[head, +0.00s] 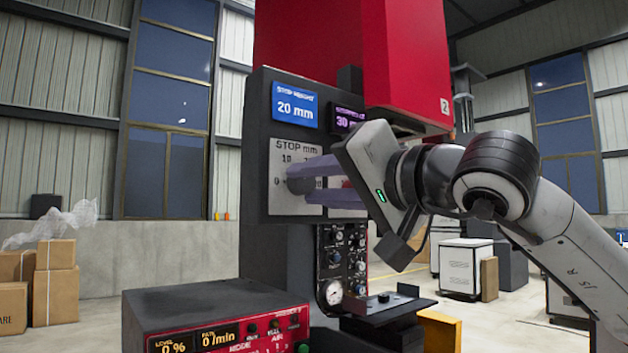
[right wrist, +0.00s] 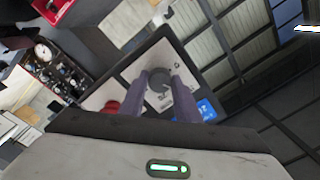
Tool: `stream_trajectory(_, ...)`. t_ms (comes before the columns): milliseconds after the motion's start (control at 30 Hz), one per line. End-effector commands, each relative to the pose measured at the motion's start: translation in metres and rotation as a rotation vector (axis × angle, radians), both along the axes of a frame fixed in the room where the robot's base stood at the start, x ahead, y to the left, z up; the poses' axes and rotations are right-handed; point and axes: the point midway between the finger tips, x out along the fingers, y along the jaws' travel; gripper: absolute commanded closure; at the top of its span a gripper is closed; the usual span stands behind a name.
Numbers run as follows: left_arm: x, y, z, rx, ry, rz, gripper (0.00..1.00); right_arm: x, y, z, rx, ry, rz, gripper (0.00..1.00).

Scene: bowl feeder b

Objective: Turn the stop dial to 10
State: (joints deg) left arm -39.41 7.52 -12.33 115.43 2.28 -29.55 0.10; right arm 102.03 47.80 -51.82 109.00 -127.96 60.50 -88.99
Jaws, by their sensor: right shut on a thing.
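The stop dial (right wrist: 159,80) is a round grey knob on a pale plate (head: 290,152) marked "STOP mm", with a 10 and a 0 readable in the head view. My right gripper (head: 303,178) reaches in from the right, its purple-grey fingers shut on the dial, one on each side. The fingers hide most of the dial in the head view, and I cannot read its pointer. The blue display (head: 294,105) above reads "STOP HEIGHT 20 mm". My left gripper is not in view.
A purple-lettered display (head: 346,121) showing 30 is partly covered by my right gripper. A red knob (right wrist: 112,106) sits beside the dial. Below are a gauge and knob panel (head: 335,262) and a red control box (head: 225,325). The red press head (head: 350,60) overhangs above.

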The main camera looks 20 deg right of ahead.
Motion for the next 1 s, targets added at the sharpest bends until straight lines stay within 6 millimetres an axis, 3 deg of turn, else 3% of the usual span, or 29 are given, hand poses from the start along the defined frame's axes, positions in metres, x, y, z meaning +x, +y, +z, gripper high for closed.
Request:
stream_trajectory(500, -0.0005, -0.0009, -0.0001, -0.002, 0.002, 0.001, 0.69, 0.0, 0.0012, -0.0019, -0.021, -0.004, 0.003, 0.93)
stream_trajectory(533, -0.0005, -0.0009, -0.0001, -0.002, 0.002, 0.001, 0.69, 0.0, 0.0012, -0.0019, -0.021, -0.004, 0.003, 0.69)
stream_trajectory(633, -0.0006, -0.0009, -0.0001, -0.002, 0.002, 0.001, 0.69, 0.0, 0.001, -0.0016, -0.021, -0.005, 0.003, 0.52)
stream_trajectory(1000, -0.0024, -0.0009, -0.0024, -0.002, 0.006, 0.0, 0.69, -0.0042, -0.0019, -0.0009, -0.019, -0.007, 0.0, 0.52)
